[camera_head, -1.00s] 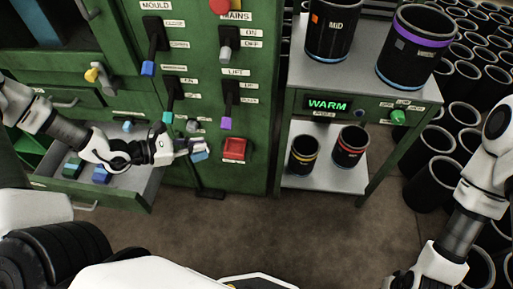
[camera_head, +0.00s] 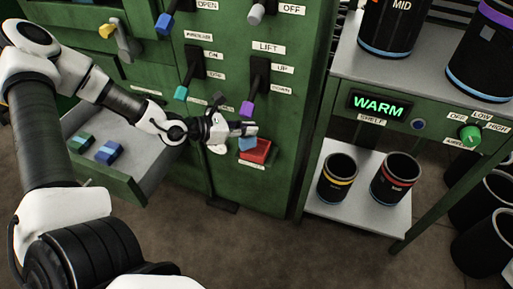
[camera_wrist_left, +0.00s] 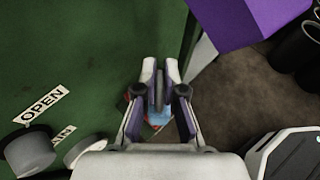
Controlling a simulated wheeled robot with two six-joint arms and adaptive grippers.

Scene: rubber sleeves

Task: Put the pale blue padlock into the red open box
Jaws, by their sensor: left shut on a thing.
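The red open box (camera_head: 262,153) is fixed low on the front of the green cabinet. My left gripper (camera_head: 246,130) is at the box and shut on the pale blue padlock (camera_head: 248,143). The padlock overlaps the upper left part of the box in the head view; I cannot tell whether it is inside or just in front of it. In the left wrist view the padlock (camera_wrist_left: 158,116) shows between the fingers (camera_wrist_left: 161,85), with a little red behind it. The fingers hide much of it. My right gripper is not in view.
An open grey drawer (camera_head: 140,155) at the left holds a green block (camera_head: 82,141) and a blue block (camera_head: 108,151). A purple-handled lever (camera_head: 247,107) sits just above the box. A shelf stand (camera_head: 350,208) with dark sleeves stands to the right.

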